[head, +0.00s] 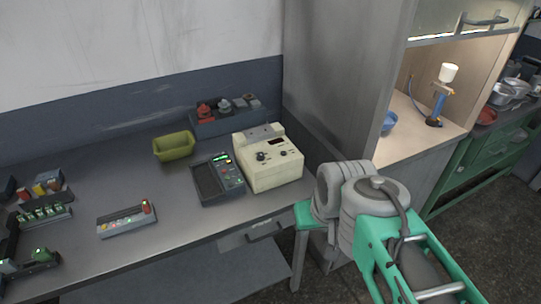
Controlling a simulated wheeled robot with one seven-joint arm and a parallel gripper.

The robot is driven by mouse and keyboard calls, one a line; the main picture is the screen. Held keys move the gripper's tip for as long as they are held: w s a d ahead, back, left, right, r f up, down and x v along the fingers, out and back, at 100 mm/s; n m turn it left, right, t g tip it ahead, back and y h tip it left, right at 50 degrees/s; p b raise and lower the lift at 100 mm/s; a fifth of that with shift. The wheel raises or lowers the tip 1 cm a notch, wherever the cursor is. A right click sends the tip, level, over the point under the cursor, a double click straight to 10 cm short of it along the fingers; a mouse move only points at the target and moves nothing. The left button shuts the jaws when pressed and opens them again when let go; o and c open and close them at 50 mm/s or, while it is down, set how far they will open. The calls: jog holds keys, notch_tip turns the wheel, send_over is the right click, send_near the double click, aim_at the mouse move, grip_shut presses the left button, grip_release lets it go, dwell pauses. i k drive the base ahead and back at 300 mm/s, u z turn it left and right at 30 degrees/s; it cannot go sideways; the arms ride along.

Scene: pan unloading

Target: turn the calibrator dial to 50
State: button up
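A cream box-shaped instrument (274,172) stands on the grey bench near its right end, and it looks like the calibrator. Its sloped top carries a black dial (261,156), a smaller knob to the right and a small dark red display (276,142). The dial's setting and the display's digits are too small to read. My arm, with grey rounded links and green parts, fills the lower right. I cannot make out my gripper's fingers. Nothing of my arm touches the instrument in this view.
An olive bin (174,146) and a blue-grey rack (229,120) stand behind. A small grey device (126,221) lies further left. A tall grey cabinet (340,80) rises at the right. The bench's front middle is clear.

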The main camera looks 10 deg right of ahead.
aim_at(260, 157)
jog(key=z, duration=0.85)
jog(key=i, duration=0.65)
jog(key=u, duration=1.45)
